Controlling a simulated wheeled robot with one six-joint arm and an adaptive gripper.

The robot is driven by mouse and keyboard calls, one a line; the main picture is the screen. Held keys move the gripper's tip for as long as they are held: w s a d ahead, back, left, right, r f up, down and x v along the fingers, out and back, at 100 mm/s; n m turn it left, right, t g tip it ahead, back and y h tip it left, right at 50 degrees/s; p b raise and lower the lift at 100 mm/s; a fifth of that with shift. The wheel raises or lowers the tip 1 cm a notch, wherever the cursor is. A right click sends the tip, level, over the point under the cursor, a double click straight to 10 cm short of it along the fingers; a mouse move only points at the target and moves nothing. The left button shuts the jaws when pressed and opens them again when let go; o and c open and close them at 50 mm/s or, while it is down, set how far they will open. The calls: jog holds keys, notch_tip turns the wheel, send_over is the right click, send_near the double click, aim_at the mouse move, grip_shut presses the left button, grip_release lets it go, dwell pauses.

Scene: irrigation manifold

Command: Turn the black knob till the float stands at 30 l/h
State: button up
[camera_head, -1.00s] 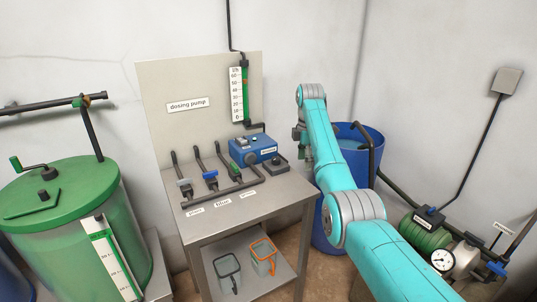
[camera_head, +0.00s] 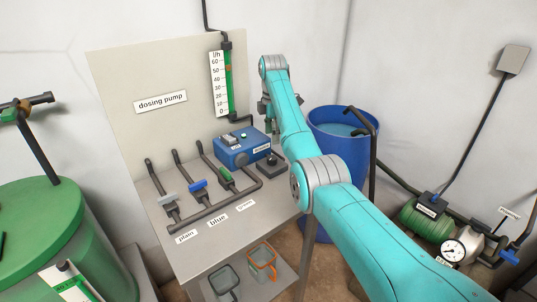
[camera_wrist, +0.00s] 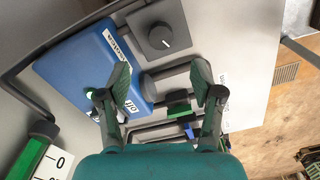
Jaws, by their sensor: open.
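The black knob (camera_head: 271,159) sits on a small dark plate on the bench, right of the blue dosing pump box (camera_head: 243,150). The wrist view shows the round knob (camera_wrist: 160,36) with a light pointer line, beyond my fingertips. The upright flow tube (camera_head: 229,90) stands on the back panel beside a white l/h scale (camera_head: 217,85). Its orange float (camera_head: 228,68) appears a little above 50. My gripper (camera_wrist: 160,82) is open and empty, its two fingers apart. In the head view my gripper (camera_head: 266,106) is above and behind the knob, partly hidden by my arm.
Three valves with grey, blue (camera_head: 198,185) and green handles and dark pipes stand left of the knob. A blue barrel (camera_head: 345,122) is right of the bench. Two jugs (camera_head: 263,262) sit on the lower shelf. A green tank (camera_head: 65,225) is at left.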

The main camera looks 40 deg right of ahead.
aim_at(272, 157)
notch_tip(272, 157, down, 10)
jog(key=shift+r, duration=0.15)
dwell(0.3)
jog(key=c, duration=1.1)
